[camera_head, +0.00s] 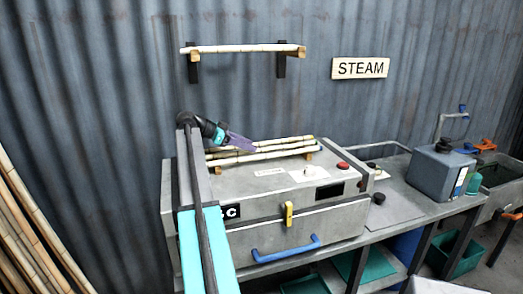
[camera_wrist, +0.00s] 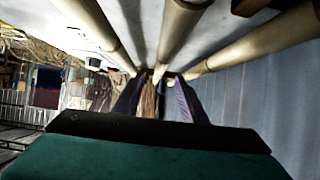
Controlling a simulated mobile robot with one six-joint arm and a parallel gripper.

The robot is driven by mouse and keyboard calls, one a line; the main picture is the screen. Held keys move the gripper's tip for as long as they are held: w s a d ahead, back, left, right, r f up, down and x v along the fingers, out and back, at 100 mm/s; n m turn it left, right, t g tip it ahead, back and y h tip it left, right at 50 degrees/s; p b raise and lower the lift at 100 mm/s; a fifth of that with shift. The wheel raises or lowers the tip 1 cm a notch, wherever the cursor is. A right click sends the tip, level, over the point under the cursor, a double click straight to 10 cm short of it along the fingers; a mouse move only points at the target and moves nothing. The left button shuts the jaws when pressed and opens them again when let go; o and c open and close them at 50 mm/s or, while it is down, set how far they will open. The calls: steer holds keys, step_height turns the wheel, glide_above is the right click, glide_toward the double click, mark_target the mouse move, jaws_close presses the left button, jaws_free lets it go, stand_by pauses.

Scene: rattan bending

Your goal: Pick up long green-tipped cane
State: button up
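Several pale jointed canes (camera_head: 283,142) lie side by side on small wooden rests on top of the metal steam box. I cannot tell at this size which one is the long green-tipped cane. My gripper (camera_head: 250,145) reaches over the left ends of these canes, with purple fingers. In the wrist view, the two fingers (camera_wrist: 159,80) stand apart, and the middle cane (camera_wrist: 181,24) runs to the gap between their tips. Another cane passes on each side. I cannot tell whether the fingers touch the middle cane; its near end is hidden.
The steam box (camera_head: 335,215) has a blue handle and yellow latch. A grey container (camera_head: 438,172) stands on the bench at right. Long canes (camera_head: 30,225) lean at far left.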

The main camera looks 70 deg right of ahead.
mark_target(261, 150)
steer(key=shift+s+d+f+p, duration=0.25)
steer(key=shift+s+d+p, duration=0.25)
steer(key=shift+s, duration=0.25)
steer(key=shift+p+x, duration=0.4)
steer(key=shift+x, duration=0.7)
steer(key=shift+f, duration=0.1)
steer(key=shift+w, duration=0.1)
steer(key=shift+c, duration=0.2)
jaws_close()
